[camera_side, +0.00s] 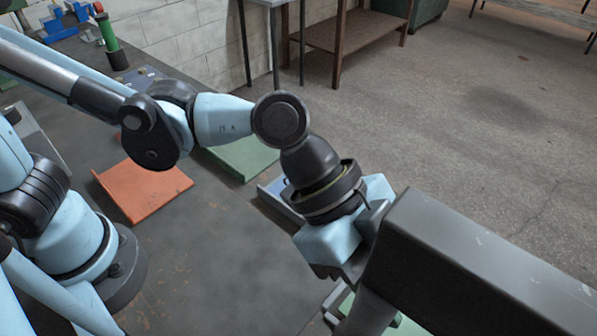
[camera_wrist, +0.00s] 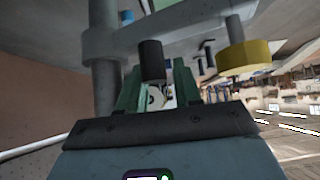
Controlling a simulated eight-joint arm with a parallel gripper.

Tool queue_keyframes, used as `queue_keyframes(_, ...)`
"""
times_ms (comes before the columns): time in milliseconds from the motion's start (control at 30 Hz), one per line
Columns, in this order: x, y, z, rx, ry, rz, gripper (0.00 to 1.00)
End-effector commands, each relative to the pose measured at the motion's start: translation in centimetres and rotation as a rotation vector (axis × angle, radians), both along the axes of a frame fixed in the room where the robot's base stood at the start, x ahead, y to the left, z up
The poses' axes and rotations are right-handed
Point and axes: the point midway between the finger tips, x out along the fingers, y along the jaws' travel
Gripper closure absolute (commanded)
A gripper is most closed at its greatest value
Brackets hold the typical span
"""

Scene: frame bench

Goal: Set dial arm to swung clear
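The dial arm appears to be the grey bar (camera_wrist: 190,36) across the top of the wrist view, joined to a round grey post (camera_wrist: 103,60) at left. A dark cylindrical knob (camera_wrist: 151,60) and a yellow disc (camera_wrist: 244,57) on a short stem hang from it. My gripper (camera_wrist: 158,72) has its two green fingers apart. The knob lies between the fingertips in the picture, overlapping the left finger, with a small gap to the right one. I cannot tell the depth between them. In the side view my gripper (camera_side: 345,262) is partly hidden behind a large dark grey beam (camera_side: 480,260).
An orange tray (camera_side: 143,190), a green tray (camera_side: 240,158) and a blue tray (camera_side: 275,190) lie on the dark bench (camera_side: 220,270). Blue and green fixtures stand at its far left. The beam fills the lower right of the side view.

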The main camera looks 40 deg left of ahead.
Motion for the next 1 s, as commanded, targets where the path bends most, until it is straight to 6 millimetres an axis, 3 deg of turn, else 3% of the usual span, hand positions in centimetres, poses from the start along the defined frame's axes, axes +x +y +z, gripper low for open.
queue_keyframes(367, 0.1, 2.7, 2.8, 0.001, -0.001, -0.020, 0.68)
queue_keyframes(833, 0.1, 8.5, 8.5, 0.001, -0.001, -0.018, 0.68)
queue_keyframes(1000, 1.6, 10.8, 7.5, 0.040, 0.022, 0.115, 0.68)
